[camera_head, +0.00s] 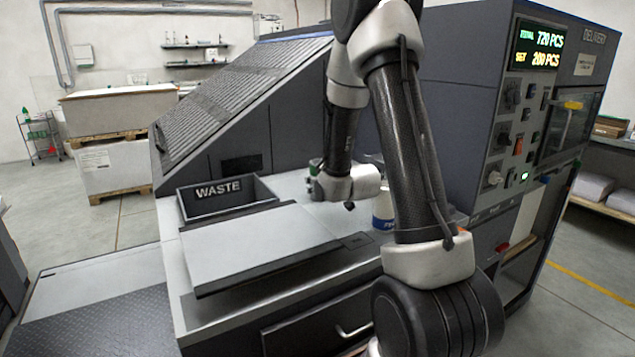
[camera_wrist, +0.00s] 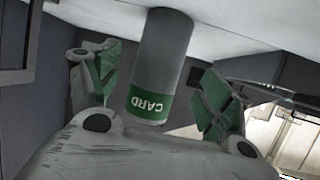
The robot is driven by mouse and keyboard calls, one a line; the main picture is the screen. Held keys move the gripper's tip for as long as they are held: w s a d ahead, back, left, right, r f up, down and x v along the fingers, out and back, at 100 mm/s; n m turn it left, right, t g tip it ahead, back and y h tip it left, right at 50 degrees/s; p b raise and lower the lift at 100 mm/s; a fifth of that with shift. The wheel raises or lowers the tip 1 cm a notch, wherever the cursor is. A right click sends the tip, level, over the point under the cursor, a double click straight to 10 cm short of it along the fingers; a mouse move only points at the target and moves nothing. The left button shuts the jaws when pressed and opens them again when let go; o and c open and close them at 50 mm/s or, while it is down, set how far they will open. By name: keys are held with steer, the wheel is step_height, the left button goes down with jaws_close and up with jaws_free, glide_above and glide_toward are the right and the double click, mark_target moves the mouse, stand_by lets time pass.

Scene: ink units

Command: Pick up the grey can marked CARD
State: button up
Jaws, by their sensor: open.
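The grey can (camera_wrist: 163,48) with a green band marked CARD is in the middle of the wrist view, its lettering upside down there. Its far end meets the pale worktop at the top of that view. My gripper (camera_wrist: 160,78) is open, with one green-padded finger on each side of the can. A gap shows on both sides, so neither finger visibly touches it. In the head view my gripper (camera_head: 318,184) is low over the pale worktop (camera_head: 292,187), behind my arm. I cannot clearly make out the CARD can there.
A black bin marked WASTE (camera_head: 187,206) stands left of my gripper. A grey flat panel (camera_head: 255,243) lies in front. The machine's control cabinet (camera_head: 455,95) rises on the right.

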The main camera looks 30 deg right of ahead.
steer(key=x, duration=0.5)
steer(key=shift+w+d+r, duration=0.1)
steer(key=shift+w+r, duration=0.05)
steer(key=c, duration=1.2)
